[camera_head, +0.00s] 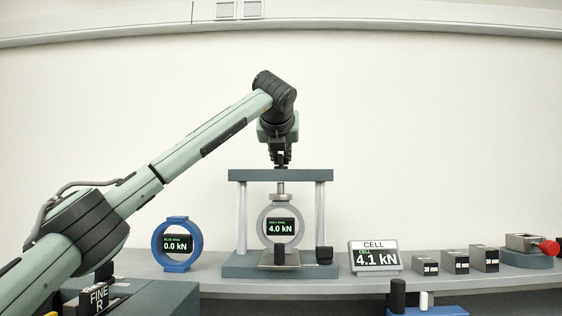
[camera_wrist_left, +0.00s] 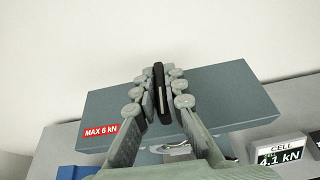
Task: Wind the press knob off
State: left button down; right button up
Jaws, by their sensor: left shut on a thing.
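The press stands on the shelf, with a grey-blue top beam (camera_head: 315,175), two light columns and a screw (camera_head: 281,188) through the beam. A grey ring (camera_head: 264,232) sits under the screw, and its display reads 4.0 kN. My left gripper (camera_head: 281,158) points down over the middle of the beam. The beam carries a red MAX 6 kN label (camera_wrist_left: 101,131). The cell display (camera_head: 376,259) reads 4.1 kN. My right gripper is not in view.
A blue ring (camera_head: 196,240) reading 0.0 kN stands left of the press. Several grey blocks (camera_head: 455,261) and a fixture with a red knob (camera_head: 549,247) stand at the right. A blue holder (camera_head: 430,311) with upright pegs is at the front right.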

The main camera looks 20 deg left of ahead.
pick_arm(q)
jog(key=shift+d+r+n+g+y, duration=0.15)
jog(key=shift+n+g+y, duration=0.25)
jog(key=shift+n+y, duration=0.65)
jog(key=shift+n+g+y+p, duration=0.5)
jog(key=shift+n+y, duration=0.25)
jog(key=shift+y, duration=0.1)
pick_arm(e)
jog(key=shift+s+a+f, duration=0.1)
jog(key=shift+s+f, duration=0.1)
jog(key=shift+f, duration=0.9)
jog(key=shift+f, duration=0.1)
pick_arm(q)
jog(key=c, duration=1.6)
grip_release()
jog(key=shift+c, duration=0.2)
jog(key=shift+o, duration=0.2)
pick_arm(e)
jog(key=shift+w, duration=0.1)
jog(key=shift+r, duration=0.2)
